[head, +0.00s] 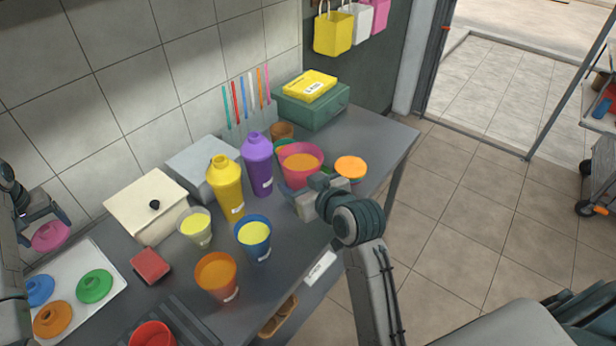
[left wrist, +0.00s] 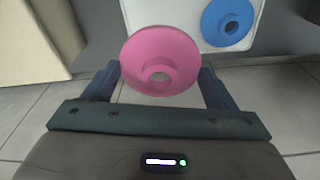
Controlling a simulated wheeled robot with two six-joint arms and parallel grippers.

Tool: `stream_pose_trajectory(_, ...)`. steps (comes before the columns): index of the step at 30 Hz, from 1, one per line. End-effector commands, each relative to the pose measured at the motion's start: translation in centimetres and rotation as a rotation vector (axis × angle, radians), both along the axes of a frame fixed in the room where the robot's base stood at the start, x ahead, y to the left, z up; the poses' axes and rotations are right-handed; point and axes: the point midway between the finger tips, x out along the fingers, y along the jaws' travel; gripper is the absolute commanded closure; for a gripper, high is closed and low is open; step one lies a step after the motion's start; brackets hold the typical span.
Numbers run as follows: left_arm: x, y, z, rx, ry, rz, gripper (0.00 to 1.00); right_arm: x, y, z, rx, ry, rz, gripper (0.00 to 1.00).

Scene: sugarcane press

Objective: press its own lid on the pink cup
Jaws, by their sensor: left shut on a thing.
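My left gripper (head: 46,220) is at the far left of the head view, shut on the pink lid (head: 50,237). In the left wrist view the pink lid (left wrist: 143,52), a round disc with a hole in its raised middle, sits between both fingers (left wrist: 160,82). The pink cup (head: 287,175) stands upright towards the back of the counter, open at the top, with orange contents. My right gripper (head: 309,197) is at the near side of the pink cup. Its fingertips are hidden, so I cannot tell whether it grips the cup.
A white tray (head: 112,278) holds blue, green and orange lids. Filled cups, a yellow shaker (head: 225,185), a purple shaker (head: 257,160) and a cream box (head: 143,200) stand between the lid and the pink cup. A red block (head: 150,265) lies near the tray.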

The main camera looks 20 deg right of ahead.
Motion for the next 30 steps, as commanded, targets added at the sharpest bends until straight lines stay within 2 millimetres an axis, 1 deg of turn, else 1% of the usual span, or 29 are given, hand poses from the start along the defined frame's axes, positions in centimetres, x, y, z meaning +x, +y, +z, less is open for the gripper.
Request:
stream_pose_trajectory(14, 0.0, 0.0, 0.0, 0.0, 0.0, 0.0, 0.42, -0.7, 4.5, 0.9, -0.001, -0.003, 0.334, 0.8)
stream_pose_trajectory(30, 0.0, 0.0, 0.0, 0.0, 0.0, 0.0, 0.42, -1.6, 10.7, 1.9, 0.001, -0.002, 0.784, 0.8)
